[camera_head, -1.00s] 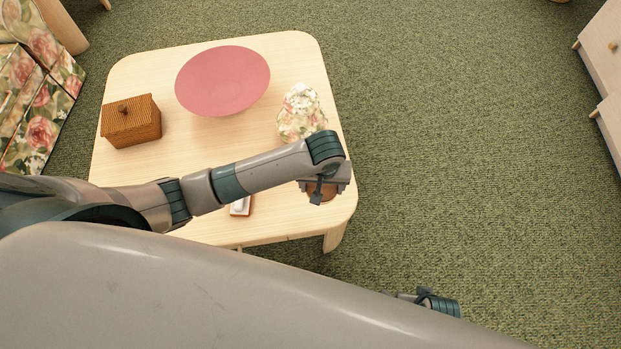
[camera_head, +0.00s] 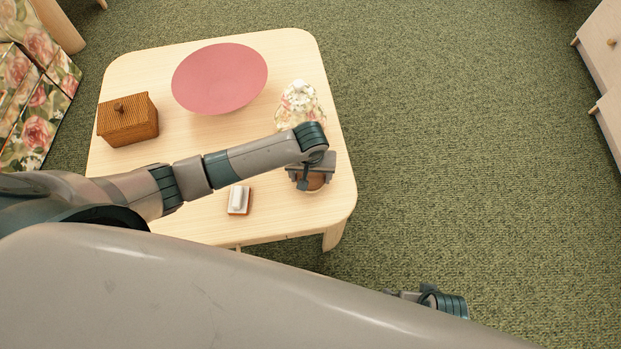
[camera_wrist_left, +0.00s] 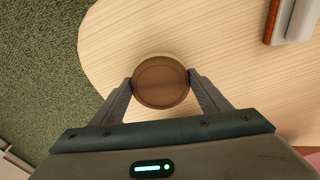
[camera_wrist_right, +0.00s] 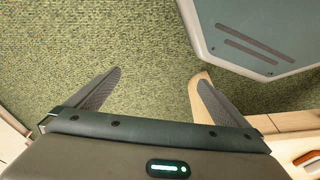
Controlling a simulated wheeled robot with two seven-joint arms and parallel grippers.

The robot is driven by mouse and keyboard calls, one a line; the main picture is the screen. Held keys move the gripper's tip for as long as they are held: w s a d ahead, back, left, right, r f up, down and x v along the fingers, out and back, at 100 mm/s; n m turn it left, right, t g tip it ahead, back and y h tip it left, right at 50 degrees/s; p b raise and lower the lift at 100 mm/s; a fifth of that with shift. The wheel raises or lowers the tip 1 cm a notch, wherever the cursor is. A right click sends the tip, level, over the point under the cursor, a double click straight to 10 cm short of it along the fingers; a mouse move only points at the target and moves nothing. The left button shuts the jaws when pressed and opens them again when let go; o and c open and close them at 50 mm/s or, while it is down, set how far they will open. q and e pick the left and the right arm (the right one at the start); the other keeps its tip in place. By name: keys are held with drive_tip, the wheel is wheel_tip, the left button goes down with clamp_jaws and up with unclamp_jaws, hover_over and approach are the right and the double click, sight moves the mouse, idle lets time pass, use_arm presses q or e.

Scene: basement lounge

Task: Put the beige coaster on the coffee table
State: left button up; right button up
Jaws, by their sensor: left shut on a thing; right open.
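The coaster (camera_wrist_left: 160,82) is a round disc that looks brown in the left wrist view. It also shows in the head view (camera_head: 316,182), partly hidden under my left gripper. My left gripper (camera_head: 310,180) is shut on it, with one finger on each side. The coaster is over the right front part of the light wooden coffee table (camera_head: 270,215). I cannot tell whether it touches the top. My right gripper (camera_wrist_right: 160,85) is open and empty, away from the table and above the green carpet.
The table holds a pink dish (camera_head: 220,78), a brown wicker box (camera_head: 128,120), a floral jar (camera_head: 300,105) and a small brown-and-white object (camera_head: 239,200). A floral armchair (camera_head: 40,110) stands at the left and a pale cabinet (camera_head: 602,60) at the right.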

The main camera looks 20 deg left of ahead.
use_arm(q)
wheel_tip(320, 180, down, 2)
use_arm(e)
wheel_tip(320, 180, up, 2)
drive_tip(key=shift+w, duration=0.1)
use_arm(q)
drive_tip(key=shift+f, duration=0.1)
drive_tip(key=o, duration=1)
drive_tip(key=shift+o, duration=0.2)
use_arm(e)
drive_tip(key=shift+f, duration=0.15)
use_arm(q)
drive_tip(key=shift+r, duration=0.35)
wheel_tip(320, 180, up, 12)
drive_tip(key=s+p, duration=0.1)
drive_tip(key=p, duration=0.1)
drive_tip(key=shift+s+d+f, duration=0.2)
drive_tip(key=shift+f, duration=0.05)
use_arm(e)
drive_tip(key=s+x, duration=0.1)
drive_tip(key=x, duration=0.4)
drive_tip(key=shift+s+d+f, duration=0.15)
drive_tip(key=shift+d+f, duration=0.05)
drive_tip(key=shift+f, duration=0.35)
